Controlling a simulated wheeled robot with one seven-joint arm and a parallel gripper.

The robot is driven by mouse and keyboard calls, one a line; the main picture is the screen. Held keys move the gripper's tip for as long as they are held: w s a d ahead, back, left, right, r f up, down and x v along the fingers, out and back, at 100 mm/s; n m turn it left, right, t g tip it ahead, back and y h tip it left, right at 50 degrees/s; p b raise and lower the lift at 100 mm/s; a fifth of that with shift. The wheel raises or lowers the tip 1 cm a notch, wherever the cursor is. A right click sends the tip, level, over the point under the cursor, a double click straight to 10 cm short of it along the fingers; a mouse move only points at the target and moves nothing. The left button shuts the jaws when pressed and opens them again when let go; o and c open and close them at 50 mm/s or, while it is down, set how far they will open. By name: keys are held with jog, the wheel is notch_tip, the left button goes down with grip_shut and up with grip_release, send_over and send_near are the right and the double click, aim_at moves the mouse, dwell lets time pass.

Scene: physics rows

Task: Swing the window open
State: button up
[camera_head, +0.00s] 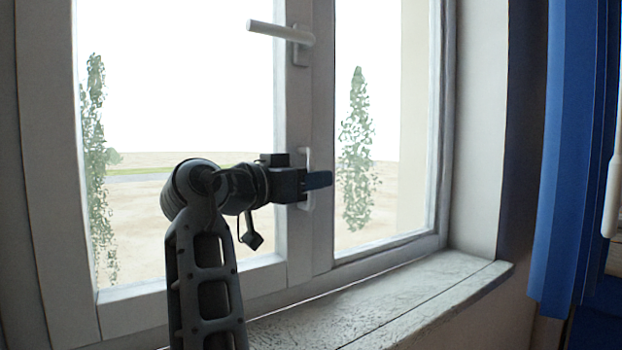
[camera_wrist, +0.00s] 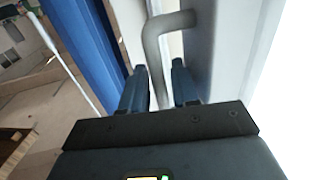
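The window (camera_head: 290,235) has pale grey frames and two panes, and looks closed in the head view. A white lever handle (camera_head: 280,32) sits high on the middle frame and lies about horizontal. Lower on the same frame is a grey pull handle (camera_head: 308,155), partly hidden by my gripper. My gripper (camera_head: 320,180) is at this pull handle. In the wrist view, the bent bar of the pull handle (camera_wrist: 154,50) runs between the two blue fingers of my gripper (camera_wrist: 160,85). The fingers are apart, one on each side of the bar, with no clear grip on it.
A stone windowsill (camera_head: 385,305) runs below the window. A blue curtain (camera_head: 568,160) hangs at the right, and shows at the left in the wrist view (camera_wrist: 85,50). A white rod (camera_head: 612,195) hangs at the far right.

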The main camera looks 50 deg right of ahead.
grip_shut()
dwell(0.3)
